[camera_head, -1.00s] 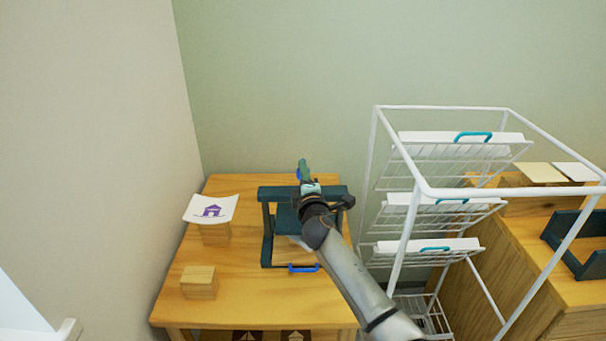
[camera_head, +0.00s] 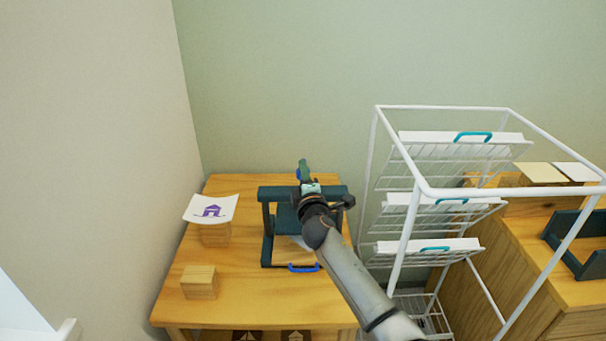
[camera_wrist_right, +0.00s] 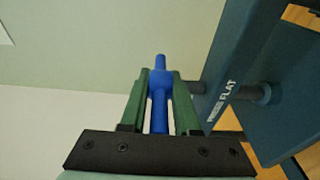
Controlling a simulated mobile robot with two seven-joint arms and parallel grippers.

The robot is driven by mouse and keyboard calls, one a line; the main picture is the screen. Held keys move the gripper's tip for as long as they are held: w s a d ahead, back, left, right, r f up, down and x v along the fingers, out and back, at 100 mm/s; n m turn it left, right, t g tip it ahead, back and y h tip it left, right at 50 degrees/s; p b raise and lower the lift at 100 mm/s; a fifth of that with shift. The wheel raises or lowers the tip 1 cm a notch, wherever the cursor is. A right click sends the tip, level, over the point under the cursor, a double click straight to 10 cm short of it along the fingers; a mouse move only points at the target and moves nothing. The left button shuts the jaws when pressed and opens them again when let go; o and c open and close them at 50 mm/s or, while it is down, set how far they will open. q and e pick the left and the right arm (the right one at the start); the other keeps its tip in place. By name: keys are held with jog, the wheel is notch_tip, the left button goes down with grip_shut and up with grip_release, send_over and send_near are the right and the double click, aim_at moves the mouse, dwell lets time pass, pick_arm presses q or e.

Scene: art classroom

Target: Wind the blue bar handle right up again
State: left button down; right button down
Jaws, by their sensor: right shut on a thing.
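The blue bar handle (camera_wrist_right: 158,85) is upright between the two green fingers of my right gripper (camera_wrist_right: 161,88) in the right wrist view. The gripper is shut on it. In the head view my right gripper (camera_head: 307,180) is at the top of the dark teal press (camera_head: 267,225), and only a bit of the blue handle (camera_head: 299,174) shows beside it. The press frame (camera_wrist_right: 250,60) with the word FLAT is to the right of the fingers in the wrist view. My wrist hides part of the press. My left gripper is not in view.
The press stands on a wooden table (camera_head: 240,295). A blue pull handle (camera_head: 304,268) is at its front. A print with a purple house (camera_head: 212,209) lies on a wooden block at left, with another block (camera_head: 199,282) nearer. A white wire rack (camera_head: 440,190) stands close at right.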

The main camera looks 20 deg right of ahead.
jog(key=c, duration=0.6)
grip_release()
jog(key=shift+c, duration=0.2)
jog(key=shift+s, duration=0.1)
jog(key=shift+s, duration=0.3)
jog(key=s+a+p, duration=0.1)
jog(key=s, duration=1)
jog(key=shift+s+a, duration=0.3)
jog(key=shift+a, duration=0.1)
